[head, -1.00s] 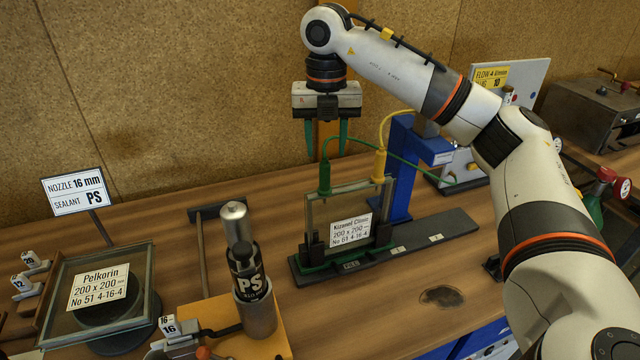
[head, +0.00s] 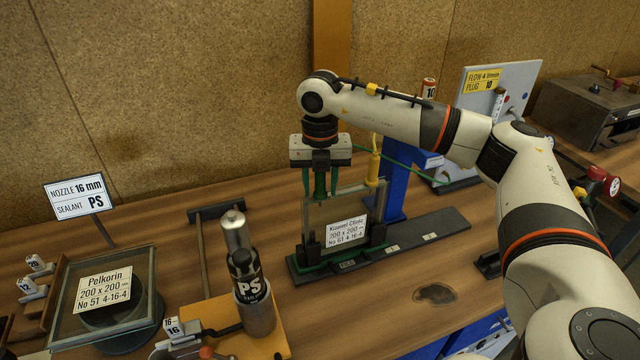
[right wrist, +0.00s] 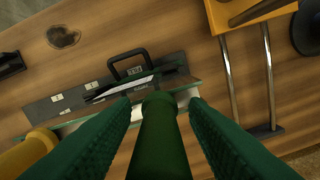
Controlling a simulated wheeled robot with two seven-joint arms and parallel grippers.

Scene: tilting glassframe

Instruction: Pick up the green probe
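The green probe (head: 320,184) stands upright at the top left corner of the framed glass unit (head: 335,205). My right gripper (head: 320,192) points straight down over it, with one green finger on each side. In the right wrist view the green probe (right wrist: 160,140) lies between the two fingers, with gaps visible on both sides. The fingers are open around it and do not appear to grip it. The probe's lower end is hard to make out. My left gripper is not in view.
A yellow probe (head: 375,168) stands at the frame's right corner, close to my right gripper. A blue post (head: 395,180) rises behind. A sealant cartridge (head: 245,260) and another glass unit (head: 70,305) are at left.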

